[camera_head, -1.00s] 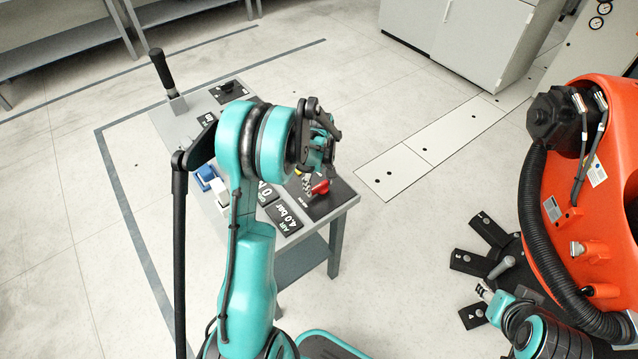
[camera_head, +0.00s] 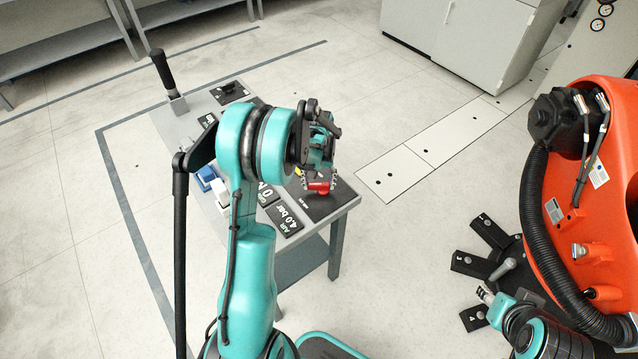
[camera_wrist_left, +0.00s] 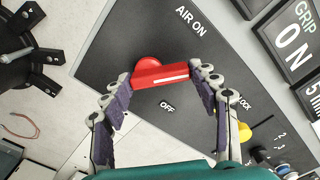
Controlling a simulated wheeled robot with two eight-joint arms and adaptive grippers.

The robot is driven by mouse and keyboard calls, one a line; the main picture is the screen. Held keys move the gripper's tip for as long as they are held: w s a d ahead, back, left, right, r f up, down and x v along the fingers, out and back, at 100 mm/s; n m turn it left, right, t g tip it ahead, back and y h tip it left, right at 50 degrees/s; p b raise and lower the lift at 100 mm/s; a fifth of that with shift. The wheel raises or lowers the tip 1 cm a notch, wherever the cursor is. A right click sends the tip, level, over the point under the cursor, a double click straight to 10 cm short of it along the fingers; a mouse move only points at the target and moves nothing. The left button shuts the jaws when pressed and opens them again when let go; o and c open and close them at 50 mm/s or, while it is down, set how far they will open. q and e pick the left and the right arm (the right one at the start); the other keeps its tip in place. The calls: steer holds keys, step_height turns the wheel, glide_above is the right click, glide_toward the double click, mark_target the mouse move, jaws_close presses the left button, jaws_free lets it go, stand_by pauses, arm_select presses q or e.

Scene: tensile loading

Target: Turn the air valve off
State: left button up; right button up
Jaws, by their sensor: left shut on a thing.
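The red air valve handle (camera_wrist_left: 160,73) sits on a dark panel (camera_wrist_left: 110,45), with AIR ON printed above it and OFF below it in the left wrist view. It carries a white stripe. My left gripper (camera_wrist_left: 161,76) is shut on the handle, one fingertip at each end of it. In the head view, my left gripper (camera_head: 319,180) is over the near right corner of the bench, with the red handle (camera_head: 318,188) between its fingertips. My right gripper (camera_head: 485,293) is at the lower right, away from the bench; its jaws are too small to read.
The bench (camera_head: 344,208) also bears a black lever (camera_head: 161,72), a blue switch (camera_head: 206,175) and display plates (camera_head: 284,218). A yellow knob (camera_wrist_left: 243,131) is near my left gripper. An orange robot arm (camera_head: 575,200) stands right. The floor between is clear.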

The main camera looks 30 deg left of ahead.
arm_select(q)
steer(key=m, duration=0.5)
steer(key=shift+w+a+m, duration=0.1)
steer(key=shift+w+m, duration=0.2)
steer(key=shift+w, duration=0.1)
steer(key=m, duration=0.4)
steer(key=shift+w+m, duration=0.3)
steer(key=shift+m, duration=0.1)
steer(key=o, duration=1.2)
steer(key=shift+m, duration=0.3)
steer(key=shift+c, duration=0.2)
step_height(320, 180, up, 12)
